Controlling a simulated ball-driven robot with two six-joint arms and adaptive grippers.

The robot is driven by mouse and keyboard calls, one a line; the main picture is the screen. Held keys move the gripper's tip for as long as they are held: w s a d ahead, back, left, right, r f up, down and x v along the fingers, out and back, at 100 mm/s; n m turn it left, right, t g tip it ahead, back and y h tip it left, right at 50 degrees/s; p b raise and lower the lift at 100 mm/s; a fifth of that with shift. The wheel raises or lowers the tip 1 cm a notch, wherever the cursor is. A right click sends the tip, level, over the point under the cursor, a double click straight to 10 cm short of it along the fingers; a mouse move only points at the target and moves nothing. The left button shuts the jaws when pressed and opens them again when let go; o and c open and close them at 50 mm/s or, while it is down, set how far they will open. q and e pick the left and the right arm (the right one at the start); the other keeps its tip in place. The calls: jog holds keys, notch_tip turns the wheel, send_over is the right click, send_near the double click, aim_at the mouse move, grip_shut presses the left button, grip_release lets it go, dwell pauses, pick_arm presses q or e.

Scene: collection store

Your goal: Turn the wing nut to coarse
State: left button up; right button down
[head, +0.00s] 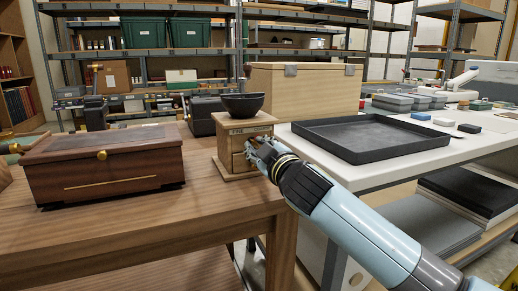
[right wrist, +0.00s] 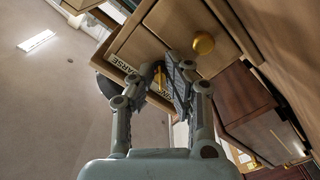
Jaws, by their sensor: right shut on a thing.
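A small wooden mill (head: 233,128) with a dark bowl (head: 242,103) on top stands at the right end of the brown table. A label reading FINE shows high on its front. In the right wrist view the mill's wooden front (right wrist: 151,44) fills the upper middle, with a label that appears to read COARSE. The brass wing nut (right wrist: 160,76) lies between the fingers of my right gripper (right wrist: 158,84), which is shut on it. My right gripper (head: 262,153) hides the wing nut in the head view. My left gripper is not in view.
A round brass knob (right wrist: 203,43) sits on the mill close beside my right fingers. A reddish-brown lidded box (head: 105,165) stands left of the mill. A black tray (head: 372,150) lies on the white table at right; a pale wooden chest (head: 305,90) is behind.

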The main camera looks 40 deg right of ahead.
jog(key=shift+f, duration=0.15)
jog(key=c, duration=1.5)
grip_release()
jog(key=shift+c, duration=0.2)
jog(key=shift+s, duration=0.1)
jog(key=v, duration=1.2)
